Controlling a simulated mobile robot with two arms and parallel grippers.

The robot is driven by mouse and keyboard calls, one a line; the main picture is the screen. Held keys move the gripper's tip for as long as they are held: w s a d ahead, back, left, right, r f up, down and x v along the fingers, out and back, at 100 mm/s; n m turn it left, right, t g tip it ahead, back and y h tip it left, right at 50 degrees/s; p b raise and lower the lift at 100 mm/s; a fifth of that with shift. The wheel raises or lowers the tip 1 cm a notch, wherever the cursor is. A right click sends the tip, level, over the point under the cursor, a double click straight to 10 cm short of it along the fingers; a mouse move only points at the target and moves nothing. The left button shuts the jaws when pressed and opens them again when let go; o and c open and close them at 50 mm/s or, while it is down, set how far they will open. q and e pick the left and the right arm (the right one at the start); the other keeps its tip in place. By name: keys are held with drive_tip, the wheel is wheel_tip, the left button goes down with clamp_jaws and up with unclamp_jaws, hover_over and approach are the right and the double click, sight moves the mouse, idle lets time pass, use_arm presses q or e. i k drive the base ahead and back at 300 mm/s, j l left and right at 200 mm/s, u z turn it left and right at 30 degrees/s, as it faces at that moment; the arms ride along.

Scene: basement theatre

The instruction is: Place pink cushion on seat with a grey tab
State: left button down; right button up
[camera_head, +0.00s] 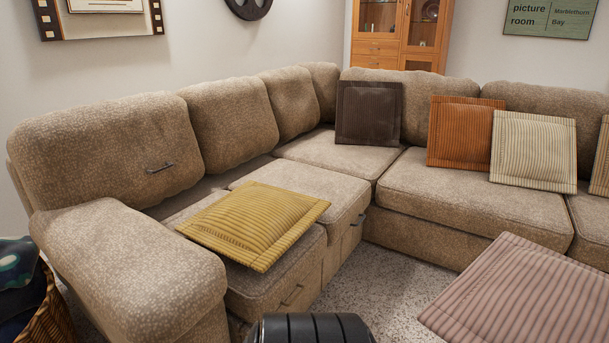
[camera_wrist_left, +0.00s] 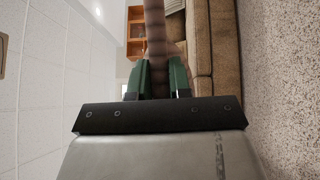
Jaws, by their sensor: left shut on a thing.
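The pink striped cushion (camera_head: 520,300) is at the lower right of the head view, raised in front of the sofa and cut off by the bottom edge. In the left wrist view, my left gripper (camera_wrist_left: 158,75) has its green fingers shut on the cushion's edge (camera_wrist_left: 154,25), seen side-on as a dark strip. The near left seat (camera_head: 265,280) has a dark grey tab (camera_head: 292,295) on its front and bears a yellow cushion (camera_head: 255,222). The seat behind it (camera_head: 310,185) is bare on top, with a small grey tab (camera_head: 360,219) at its front edge. My right gripper is not in view.
The corner sofa has a thick left armrest (camera_head: 130,260). A dark brown cushion (camera_head: 368,113), an orange one (camera_head: 460,132) and a cream striped one (camera_head: 534,150) lean on the backrests. A patterned basket (camera_head: 50,310) stands at lower left. Speckled floor (camera_head: 385,280) is open between the sofa sections.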

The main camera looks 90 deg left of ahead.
sight(299, 184)
drive_tip(key=i+j+u, duration=0.2)
drive_tip(key=j+u, duration=0.2)
drive_tip(key=i+j+u, duration=0.2)
drive_tip(key=u, duration=0.15)
drive_tip(key=i+j+u, duration=0.2)
drive_tip(key=u, duration=0.2)
drive_tip(key=i+j+u, duration=0.1)
drive_tip(key=i+u, duration=0.55)
drive_tip(key=i, duration=0.3)
drive_tip(key=i+l+u, duration=0.3)
drive_tip(key=i, duration=0.3)
drive_tip(key=i+u, duration=0.45)
drive_tip(key=i+l+u, duration=0.15)
drive_tip(key=i+u, duration=0.2)
drive_tip(key=u, duration=0.15)
